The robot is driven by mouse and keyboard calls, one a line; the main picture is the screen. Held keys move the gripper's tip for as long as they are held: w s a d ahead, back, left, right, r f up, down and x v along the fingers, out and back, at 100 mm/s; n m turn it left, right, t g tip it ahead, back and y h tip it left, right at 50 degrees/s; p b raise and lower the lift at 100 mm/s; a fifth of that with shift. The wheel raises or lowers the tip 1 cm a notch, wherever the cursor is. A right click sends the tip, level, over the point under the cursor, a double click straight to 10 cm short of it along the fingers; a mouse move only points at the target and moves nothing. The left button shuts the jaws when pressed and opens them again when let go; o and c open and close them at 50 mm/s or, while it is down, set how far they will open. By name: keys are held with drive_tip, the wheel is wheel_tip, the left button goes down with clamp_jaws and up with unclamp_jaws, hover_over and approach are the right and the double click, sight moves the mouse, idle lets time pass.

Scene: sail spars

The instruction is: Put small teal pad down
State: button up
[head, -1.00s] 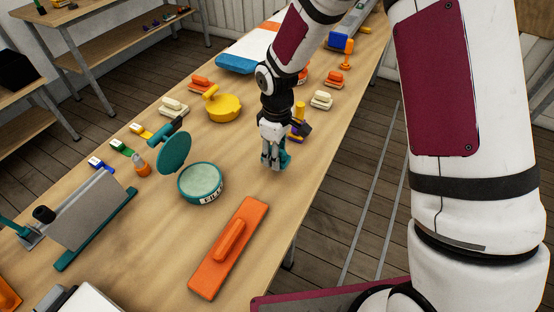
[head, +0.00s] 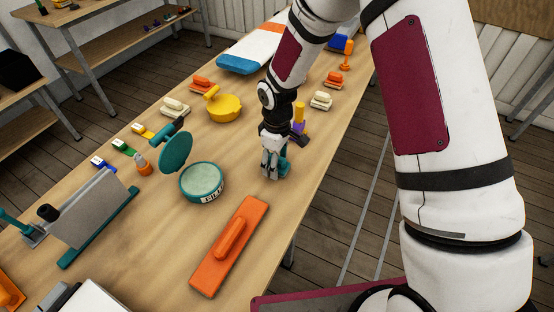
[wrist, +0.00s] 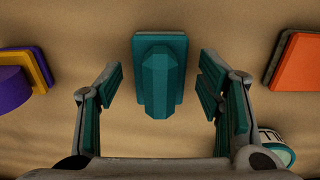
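The small teal pad (wrist: 160,75) has a flat base and a faceted grip on top. In the wrist view it lies on the tan tabletop, between the two fingers. My gripper (wrist: 160,95) is open, with a gap between each teal-lined finger and the pad's grip. In the head view my gripper (head: 271,176) points down close to the table, and it mostly hides the teal pad (head: 284,166).
The orange float (head: 230,246) lies in front of my gripper. A teal-rimmed round tin (head: 202,182) with its lid raised stands to the left. A purple and yellow piece (head: 299,125) stands behind. The table's right edge is close.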

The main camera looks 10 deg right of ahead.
drive_tip(key=shift+r, duration=0.1)
wheel_tip(320, 180, up, 11)
drive_tip(key=shift+w+r+b, duration=0.1)
drive_tip(key=shift+r+b, duration=0.1)
drive_tip(key=shift+b, duration=0.5)
drive_tip(key=s+d+r+m+t, duration=0.1)
drive_tip(key=s+d+r+m, duration=0.25)
drive_tip(key=r, duration=0.45)
drive_tip(key=s+d+r+m+t, duration=0.2)
drive_tip(key=s+d+r, duration=0.3)
drive_tip(key=r, duration=0.3)
drive_tip(key=s+d+r+m+t, duration=0.1)
drive_tip(key=s+d+r+m, duration=0.1)
drive_tip(key=s, duration=0.5)
drive_tip(key=s+d+r+m+t, duration=0.1)
drive_tip(key=s+d+r+m, duration=0.2)
drive_tip(key=s, duration=0.4)
drive_tip(key=shift+s+r+m+t, duration=0.25)
drive_tip(key=shift+r+m+t, duration=0.1)
drive_tip(key=shift+r, duration=0.15)
